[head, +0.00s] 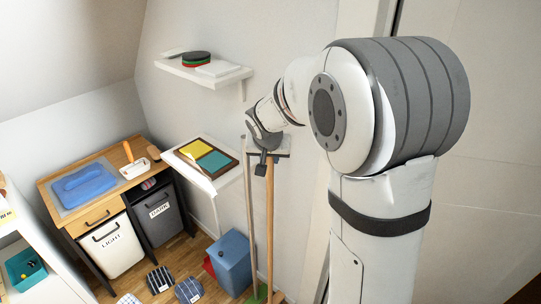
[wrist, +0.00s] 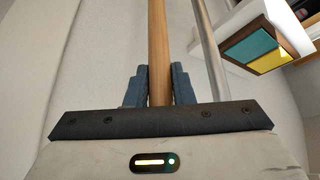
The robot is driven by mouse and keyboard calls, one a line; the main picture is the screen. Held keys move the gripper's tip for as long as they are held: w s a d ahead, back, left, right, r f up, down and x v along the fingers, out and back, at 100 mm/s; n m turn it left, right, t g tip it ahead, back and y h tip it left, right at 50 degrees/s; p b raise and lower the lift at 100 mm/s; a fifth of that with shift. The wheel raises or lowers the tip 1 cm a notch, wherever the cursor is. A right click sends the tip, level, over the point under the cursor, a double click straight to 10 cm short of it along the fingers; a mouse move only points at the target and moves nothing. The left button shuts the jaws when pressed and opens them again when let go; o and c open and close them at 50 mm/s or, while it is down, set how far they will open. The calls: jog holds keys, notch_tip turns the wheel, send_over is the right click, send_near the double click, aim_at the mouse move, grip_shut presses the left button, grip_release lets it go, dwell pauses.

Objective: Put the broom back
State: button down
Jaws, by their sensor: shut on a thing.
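The broom's wooden handle (head: 270,215) stands nearly upright by the wall in the head view. My gripper (head: 263,165) is at its upper part. In the wrist view the handle (wrist: 159,45) runs between the two dark fingers of my gripper (wrist: 160,88), which are shut on it. A second, paler pole (head: 250,210) stands just left of the handle, outside the fingers; in the wrist view it is the grey pole (wrist: 208,50) to the right. The lower ends are cut off at the head view's bottom edge, where a bit of green shows.
A blue bin (head: 232,262) stands on the floor left of the poles. A white wall shelf (head: 228,180) bears a yellow and teal tray. A wooden desk (head: 90,210) with laundry bins stands at left. A higher shelf (head: 200,75) is on the wall.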

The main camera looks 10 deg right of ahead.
jog(key=shift+f+b, duration=0.1)
jog(key=shift+b, duration=0.2)
jog(key=c, duration=1.3)
grip_release()
jog(key=shift+o, duration=0.2)
jog(key=v, duration=1.2)
jog(key=s+d+f+n+g+y, duration=0.1)
jog(key=s+f, duration=0.3)
jog(key=s, duration=0.7)
jog(key=s+d+f+n+g, duration=0.1)
jog(key=s+f, duration=0.3)
jog(key=s, duration=0.7)
jog(key=shift+s+n+g+y, duration=0.4)
jog(key=shift+n+g, duration=0.1)
jog(key=shift+n, duration=0.3)
